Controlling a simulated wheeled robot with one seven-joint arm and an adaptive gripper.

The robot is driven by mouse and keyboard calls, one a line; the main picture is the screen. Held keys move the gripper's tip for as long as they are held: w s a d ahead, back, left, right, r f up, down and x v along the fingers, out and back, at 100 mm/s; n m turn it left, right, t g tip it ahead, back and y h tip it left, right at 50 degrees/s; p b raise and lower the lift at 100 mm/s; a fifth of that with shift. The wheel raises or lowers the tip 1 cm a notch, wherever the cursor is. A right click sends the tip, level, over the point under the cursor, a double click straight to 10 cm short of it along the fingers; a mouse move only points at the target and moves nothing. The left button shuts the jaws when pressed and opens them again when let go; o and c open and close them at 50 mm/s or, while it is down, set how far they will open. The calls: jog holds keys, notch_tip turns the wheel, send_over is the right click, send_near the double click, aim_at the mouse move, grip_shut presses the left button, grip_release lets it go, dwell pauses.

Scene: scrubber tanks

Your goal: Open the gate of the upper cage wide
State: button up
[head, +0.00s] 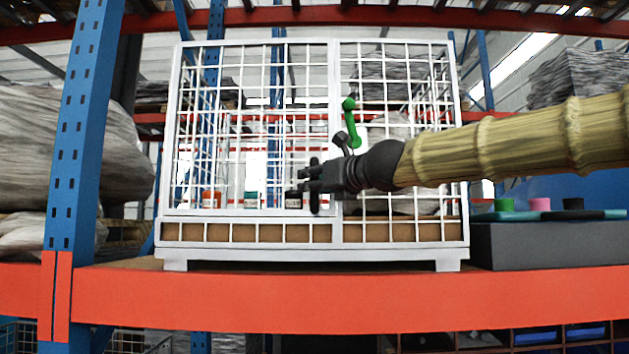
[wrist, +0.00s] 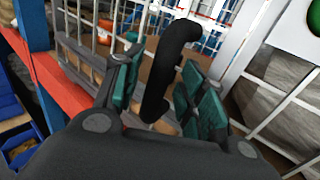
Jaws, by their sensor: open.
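The upper cage (head: 300,232) is a white wire-mesh box on the orange shelf. Its front has a left mesh panel (head: 222,128) and a right mesh panel, with white uprights between them. Which panel is the gate, and whether it stands ajar, I cannot tell. A green lever (head: 350,120) sits near the middle uprights, tilted; a green round part (wrist: 314,17) shows in the wrist view. My gripper (head: 316,186) is at the cage front by the middle. In the wrist view my gripper (wrist: 165,100) is open around a black curved handle (wrist: 160,75); contact is unclear.
Bottles with orange (head: 211,198) and teal (head: 251,199) colouring stand inside the cage. A blue rack post (head: 75,140) and wrapped loads (head: 60,145) stand left. A grey box (head: 545,244) with coloured knobs sits right. Open space lies before the orange shelf beam (head: 300,300).

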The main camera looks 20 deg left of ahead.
jog(key=shift+w+a, duration=0.2)
jog(key=shift+a, duration=0.1)
grip_shut()
jog(key=shift+s+f, duration=0.1)
jog(key=shift+f, duration=0.05)
